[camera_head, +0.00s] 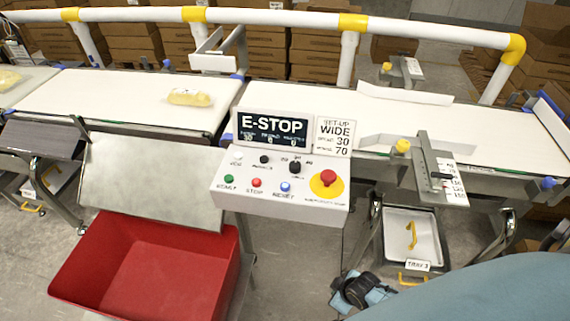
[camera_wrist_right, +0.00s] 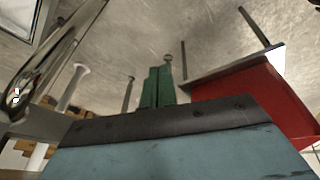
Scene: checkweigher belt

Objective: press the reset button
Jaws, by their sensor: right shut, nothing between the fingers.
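The blue reset button (camera_head: 285,187) is on the lower right of the sloped front of the white control box (camera_head: 222,186) in the head view, above its label. Nothing touches it. My right gripper (camera_head: 350,288) is low in the head view, below and to the right of the box, apart from the button. In the right wrist view its green fingers (camera_wrist_right: 158,88) are together and empty. The button is not seen in the wrist view. My left gripper is out of view.
The red emergency-stop knob (camera_head: 328,177) sits right of the reset button; the red stop button (camera_head: 256,183) sits left. The display (camera_head: 272,130) reads E-STOP. A red bin (camera_head: 150,275) stands lower left.

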